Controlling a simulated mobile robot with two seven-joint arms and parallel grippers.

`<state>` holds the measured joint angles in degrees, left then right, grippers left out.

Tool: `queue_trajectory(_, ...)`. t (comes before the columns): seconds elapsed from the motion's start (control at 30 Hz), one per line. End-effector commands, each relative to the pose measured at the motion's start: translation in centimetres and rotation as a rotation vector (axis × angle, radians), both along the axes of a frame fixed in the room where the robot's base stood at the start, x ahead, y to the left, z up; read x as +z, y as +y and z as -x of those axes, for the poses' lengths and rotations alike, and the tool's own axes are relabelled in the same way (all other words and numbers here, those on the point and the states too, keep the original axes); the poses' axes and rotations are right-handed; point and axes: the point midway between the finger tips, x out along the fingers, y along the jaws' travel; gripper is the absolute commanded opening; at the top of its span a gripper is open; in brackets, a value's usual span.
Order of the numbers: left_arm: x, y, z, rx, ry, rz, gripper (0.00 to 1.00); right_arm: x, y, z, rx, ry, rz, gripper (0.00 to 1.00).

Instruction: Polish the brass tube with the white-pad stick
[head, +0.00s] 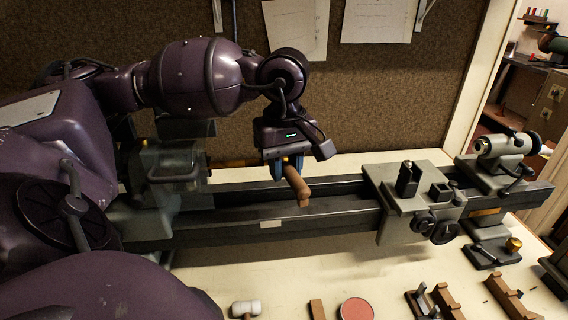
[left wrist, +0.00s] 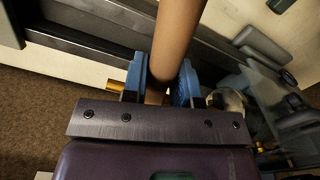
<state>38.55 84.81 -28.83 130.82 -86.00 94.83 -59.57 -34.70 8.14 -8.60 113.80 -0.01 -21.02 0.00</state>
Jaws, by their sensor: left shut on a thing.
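My left gripper (head: 291,172) is shut on a brown wooden stick (head: 298,187) above the lathe bed. The stick slants down to the right in the head view. In the left wrist view the stick (left wrist: 176,38) runs up between the blue fingers (left wrist: 164,82). I cannot make out a white pad on it. A brass-coloured tube (head: 230,162) shows in part between the headstock and my left gripper. Its end (left wrist: 115,87) sticks out beside the fingers in the left wrist view; the rest is hidden. I cannot tell whether stick and tube touch. My right gripper is out of view.
The lathe has a grey headstock (head: 172,178), a long dark bed (head: 335,207), a carriage (head: 392,198) and a tailstock (head: 505,150). In front lie a white-headed mallet (head: 246,308), a red round tin (head: 356,309) and wooden blocks (head: 447,300). The bench before the bed is mostly clear.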

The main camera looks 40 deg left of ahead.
Motion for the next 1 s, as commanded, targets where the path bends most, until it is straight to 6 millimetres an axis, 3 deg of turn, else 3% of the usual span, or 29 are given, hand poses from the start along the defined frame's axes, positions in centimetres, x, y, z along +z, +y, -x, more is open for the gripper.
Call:
queue_trajectory(0.4, 1.7, -1.9, 1.2, -0.005, -0.003, 0.006, 0.08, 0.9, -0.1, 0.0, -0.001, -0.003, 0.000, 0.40)
queue_trajectory(1.0, 1.8, -1.9, 1.5, -0.001, -0.001, 0.001, 0.08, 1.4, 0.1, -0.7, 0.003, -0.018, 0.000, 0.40)
